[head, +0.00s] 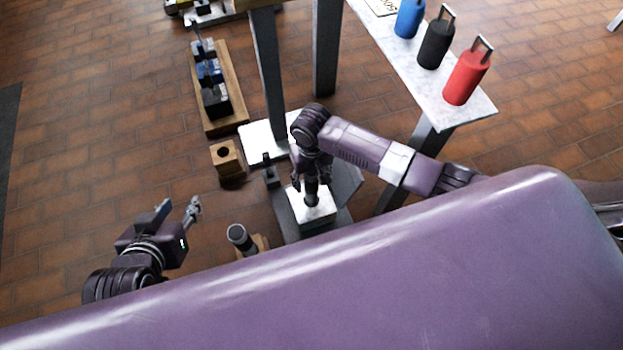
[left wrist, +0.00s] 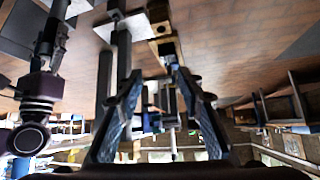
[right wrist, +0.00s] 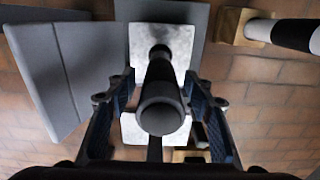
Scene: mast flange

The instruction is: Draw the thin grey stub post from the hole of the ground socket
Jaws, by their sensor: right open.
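The thin grey stub post (right wrist: 163,112) stands in the white-topped ground socket (right wrist: 187,42) in the right wrist view. In the head view the socket's white top (head: 322,209) shows around the post's dark lower part (head: 312,199); the hole's rim is hard to make out. My right gripper (right wrist: 159,80) is open, pointing down, with one finger on each side of the post. It also shows over the socket in the head view (head: 311,180). My left gripper (head: 178,208) is open and empty, away to the left; its spread fingers fill the left wrist view (left wrist: 157,80).
A banded post (head: 239,236) stands in a wooden base near my left gripper. A wooden block with a hole (head: 227,156) and a wooden rack (head: 222,122) lie beyond. A raised shelf (head: 415,72) holds blue, black and red weights at the right. Dark uprights stand behind the socket.

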